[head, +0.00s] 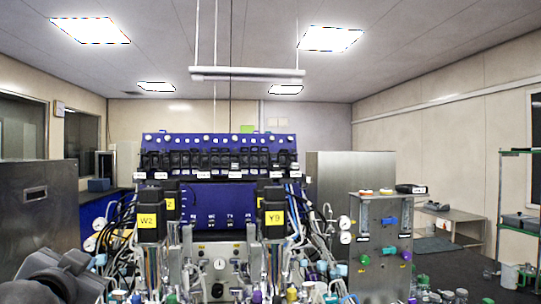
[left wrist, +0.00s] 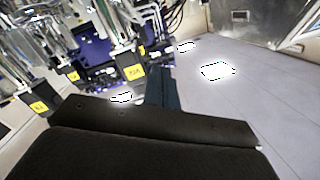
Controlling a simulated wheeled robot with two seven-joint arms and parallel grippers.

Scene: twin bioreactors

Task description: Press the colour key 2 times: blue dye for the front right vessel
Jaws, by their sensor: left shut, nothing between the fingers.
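Two black motor heads with yellow labels stand at the front of the twin bioreactors in the head view. The left one (head: 151,222) reads W2; the right one (head: 273,218) seems to read Y9. The front right vessel is under the right head, mostly hidden by tubes and fittings. I cannot tell which part is the colour key. My left gripper (left wrist: 162,85) is shut and empty in the left wrist view, its dark fingers pointing towards the equipment, which appears tilted. My left arm is at the lower left of the head view. My right gripper is not in view.
A blue control tower (head: 220,150) with a row of black pump units rises behind the motor heads. A steel panel (head: 380,235) with gauges and coloured knobs stands to the right. Tubes and cables crowd both sides. A steel cabinet (head: 40,215) stands at the left.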

